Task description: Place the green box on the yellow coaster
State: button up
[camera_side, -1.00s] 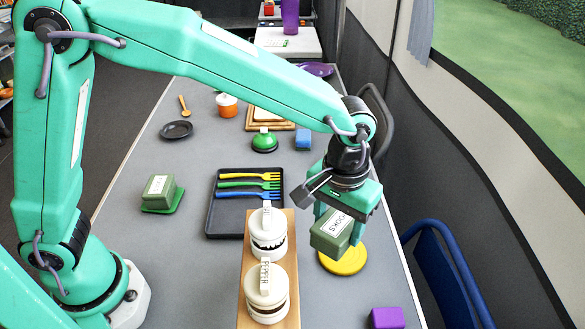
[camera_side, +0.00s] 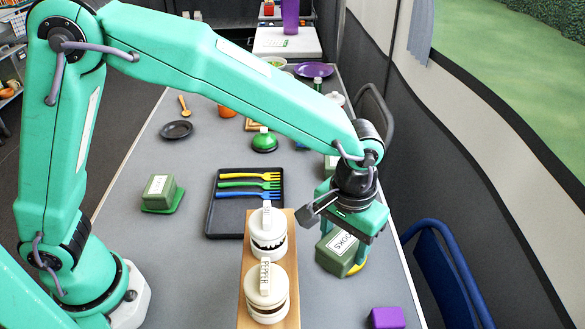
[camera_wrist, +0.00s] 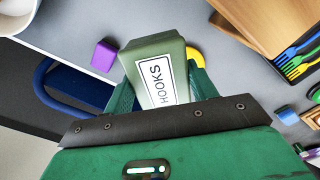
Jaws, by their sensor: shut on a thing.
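My gripper (camera_side: 344,242) is shut on a green box (camera_side: 337,254) with a white label reading HOOKS. The wrist view also shows the green box (camera_wrist: 156,68) between my gripper's fingers (camera_wrist: 160,88). The box looks tilted in the side view. It is low over the yellow coaster (camera_side: 359,267) and hides most of it; only a thin yellow edge shows at the right. In the wrist view a yellow strip of the coaster (camera_wrist: 196,56) shows beside the box. I cannot tell whether the box touches the coaster.
White jars, one marked PEPPER (camera_side: 266,293), stand on a wooden board (camera_side: 247,290) just left of the box. A purple block (camera_side: 387,318) lies in front. A black tray (camera_side: 211,224) holds coloured forks. Another green box (camera_side: 159,187) rests on a green coaster (camera_side: 152,210) at left.

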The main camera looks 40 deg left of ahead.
jog(key=w+a+f, duration=0.1)
jog(key=w, duration=0.1)
jog(key=w+a+f, duration=0.1)
jog(key=w+f, duration=0.1)
jog(key=w+a+f, duration=0.1)
jog(key=w, duration=0.1)
jog(key=shift+w+a+f, duration=0.3)
jog(key=shift+w, duration=0.1)
jog(key=shift+f, duration=0.15)
jog(key=shift+f, duration=1.85)
jog(key=shift+f, duration=0.15)
jog(key=o, duration=1.1)
jog(key=shift+c, duration=0.2)
